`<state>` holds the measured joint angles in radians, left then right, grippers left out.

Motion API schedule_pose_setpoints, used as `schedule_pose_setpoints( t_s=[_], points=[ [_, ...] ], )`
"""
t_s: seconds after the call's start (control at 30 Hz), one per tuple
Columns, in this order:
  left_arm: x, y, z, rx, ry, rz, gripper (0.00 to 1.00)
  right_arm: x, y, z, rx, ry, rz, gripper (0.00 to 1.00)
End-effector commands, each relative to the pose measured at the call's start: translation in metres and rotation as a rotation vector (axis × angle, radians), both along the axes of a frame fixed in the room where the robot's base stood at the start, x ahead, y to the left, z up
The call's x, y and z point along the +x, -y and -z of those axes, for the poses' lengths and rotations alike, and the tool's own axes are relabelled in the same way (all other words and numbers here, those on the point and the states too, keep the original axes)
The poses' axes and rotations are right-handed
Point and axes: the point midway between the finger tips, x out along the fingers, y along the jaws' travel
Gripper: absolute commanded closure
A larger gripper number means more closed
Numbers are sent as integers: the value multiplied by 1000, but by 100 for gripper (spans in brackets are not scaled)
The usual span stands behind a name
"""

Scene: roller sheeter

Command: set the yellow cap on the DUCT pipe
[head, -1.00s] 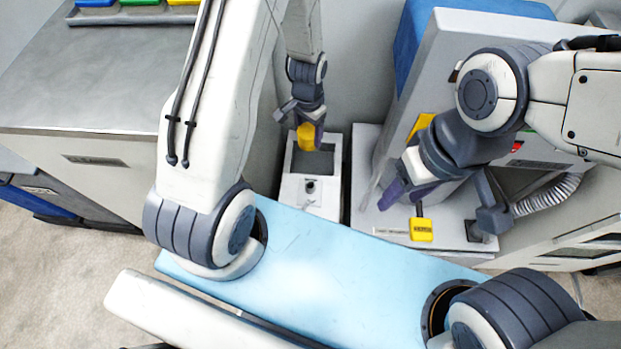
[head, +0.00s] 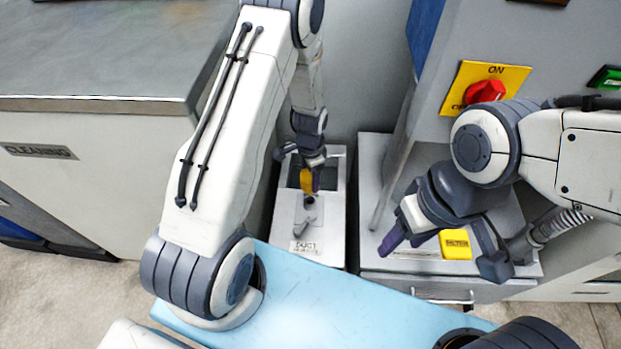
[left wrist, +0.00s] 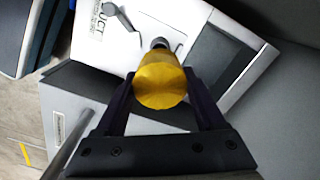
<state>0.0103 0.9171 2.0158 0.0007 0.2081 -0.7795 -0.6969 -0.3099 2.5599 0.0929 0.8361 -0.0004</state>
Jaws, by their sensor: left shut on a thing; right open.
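My left gripper (head: 312,188) is shut on the yellow cap (head: 306,182), above the white DUCT box. In the left wrist view the cap (left wrist: 160,80) sits between the two dark fingers, its round face toward the camera. The DUCT box (head: 283,220) carries a label at its front, a lever and a short dark pipe stub (left wrist: 159,43). In the left wrist view the stub shows just beyond the cap; I cannot tell whether they touch. In the head view the cap hides part of the box. My right gripper (head: 440,258) is open and empty, near the yellow FILTER block.
A grey cabinet with a red switch on a yellow ON plate (head: 515,78) stands at the right. The yellow FILTER block (head: 456,245) lies on the ledge below it. A metal-topped CLEANING counter (head: 90,60) is at the left. The DUCT box has a dark square opening (left wrist: 222,62).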

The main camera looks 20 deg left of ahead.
Motion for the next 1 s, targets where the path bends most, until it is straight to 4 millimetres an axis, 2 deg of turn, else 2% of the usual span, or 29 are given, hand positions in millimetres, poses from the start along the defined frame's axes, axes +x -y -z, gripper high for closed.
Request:
schedule_pose_setpoints(
  t_s=[0.5,0.7,1.0],
  points=[
    [0,0,60,0,0,-1,85,0,0,59,0,0,0,45],
    [0,0,71,0,0,-2,85,0,0,62,0,0,0,45],
    [0,0,72,0,0,-2,85,0,0,62,0,0,0,45]
  ],
)
